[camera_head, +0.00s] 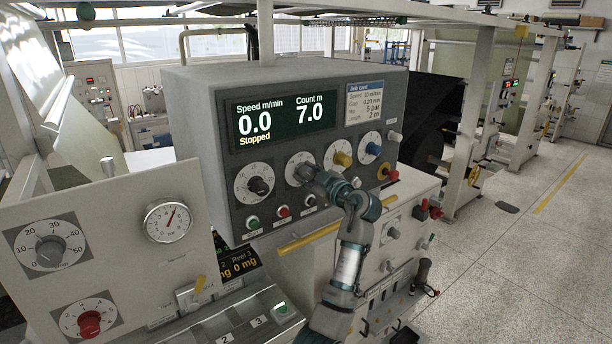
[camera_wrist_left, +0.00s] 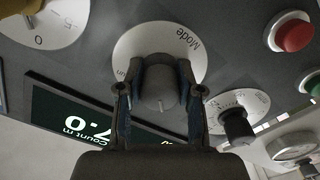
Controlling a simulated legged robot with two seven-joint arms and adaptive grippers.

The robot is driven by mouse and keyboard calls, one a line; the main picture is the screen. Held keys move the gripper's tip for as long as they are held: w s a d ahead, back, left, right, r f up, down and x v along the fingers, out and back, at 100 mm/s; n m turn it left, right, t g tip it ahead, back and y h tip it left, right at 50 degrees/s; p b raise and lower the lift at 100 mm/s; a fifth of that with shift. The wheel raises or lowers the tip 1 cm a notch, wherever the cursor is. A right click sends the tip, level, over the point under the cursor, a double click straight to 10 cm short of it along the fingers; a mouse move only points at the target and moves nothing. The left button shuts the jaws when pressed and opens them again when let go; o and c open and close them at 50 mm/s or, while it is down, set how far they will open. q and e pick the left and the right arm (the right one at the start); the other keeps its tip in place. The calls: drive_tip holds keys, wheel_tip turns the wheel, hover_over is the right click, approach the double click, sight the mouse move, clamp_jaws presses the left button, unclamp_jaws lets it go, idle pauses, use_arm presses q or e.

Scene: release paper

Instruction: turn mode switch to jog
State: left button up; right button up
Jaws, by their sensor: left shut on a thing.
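The mode switch is a grey knob on a round white dial (camera_head: 297,160), second from the left in the row on the grey control box. In the left wrist view its dial reads "Mode", and its knob (camera_wrist_left: 160,84) stands between my fingers. A partly covered label ends in "un"; other position labels are hidden. My left gripper (camera_head: 310,174) reaches the dial from the lower right and hides much of it. In the left wrist view the left gripper (camera_wrist_left: 160,98) has one finger on each side of the knob, shut on it. My right gripper is not in view.
The display (camera_head: 275,120) reads 0.0 m/min, 7.0 m and Stopped. A black-knobbed dial (camera_head: 254,184) is left of the switch; yellow (camera_head: 343,159) and blue (camera_head: 374,149) knobs are right. Green (camera_head: 253,222) and red (camera_head: 283,211) buttons sit close below.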

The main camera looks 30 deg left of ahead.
use_arm(q)
drive_tip(key=shift+d, duration=0.1)
drive_tip(key=o, duration=0.9)
drive_tip(key=shift+o, duration=1.4)
drive_tip(key=shift+s+d, duration=0.1)
drive_tip(key=shift+s+d+r, duration=0.15)
drive_tip(key=shift+d, duration=0.25)
drive_tip(key=v, duration=1.2)
